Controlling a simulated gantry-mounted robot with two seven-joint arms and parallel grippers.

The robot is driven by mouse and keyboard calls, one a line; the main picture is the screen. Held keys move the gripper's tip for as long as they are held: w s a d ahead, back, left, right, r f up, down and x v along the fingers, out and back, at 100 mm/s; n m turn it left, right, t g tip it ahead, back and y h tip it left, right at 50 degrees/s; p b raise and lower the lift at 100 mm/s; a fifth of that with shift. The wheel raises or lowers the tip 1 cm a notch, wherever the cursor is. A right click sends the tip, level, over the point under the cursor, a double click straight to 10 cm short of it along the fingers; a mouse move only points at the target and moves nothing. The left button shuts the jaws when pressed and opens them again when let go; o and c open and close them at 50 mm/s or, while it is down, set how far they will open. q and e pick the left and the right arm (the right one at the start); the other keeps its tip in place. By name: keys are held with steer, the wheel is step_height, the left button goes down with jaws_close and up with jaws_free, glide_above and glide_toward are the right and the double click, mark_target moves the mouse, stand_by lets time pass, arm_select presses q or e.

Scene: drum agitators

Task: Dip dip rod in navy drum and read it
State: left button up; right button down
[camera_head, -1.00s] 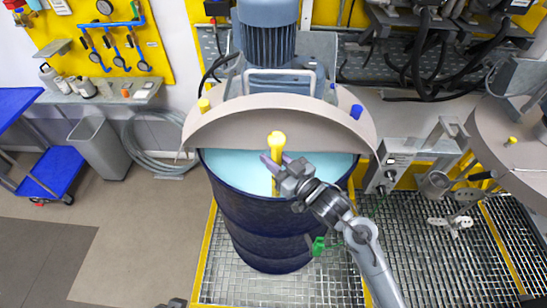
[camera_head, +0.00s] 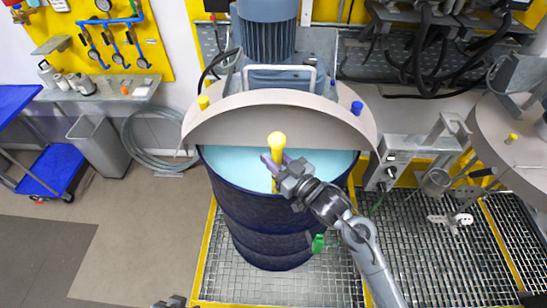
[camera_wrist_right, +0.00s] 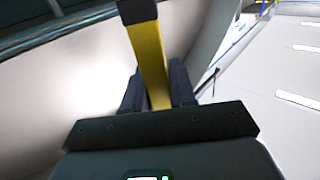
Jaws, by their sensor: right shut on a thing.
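The navy drum (camera_head: 262,225) stands on the grating in the head view, with pale blue liquid (camera_head: 225,165) in its open front half. The yellow dip rod (camera_head: 277,145) stands roughly upright over the opening, its round knob on top. My right gripper (camera_head: 274,170) is shut on the rod just below the knob. In the right wrist view the yellow rod (camera_wrist_right: 148,60) runs between the two dark fingers. The rod's lower end is hidden, so I cannot tell how deep it reaches. A small part of my left gripper (camera_head: 170,302) shows at the bottom edge, its jaws unclear.
A beige half lid (camera_head: 280,120) and a blue motor (camera_head: 268,40) cover the drum's back. A green tap (camera_head: 318,243) is on its lower right side. A second lidded drum (camera_head: 505,130) stands at right. A grey bin (camera_head: 97,145) is at left; the floor left of the grating is clear.

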steer(key=shift+f, duration=0.55)
stand_by(0.5)
steer(key=shift+f, duration=0.25)
stand_by(0.4)
stand_by(0.5)
steer(key=shift+r+p, duration=0.1)
steer(key=shift+p, duration=0.2)
stand_by(0.6)
steer(key=shift+r+p, duration=0.7)
steer(key=shift+r, duration=0.15)
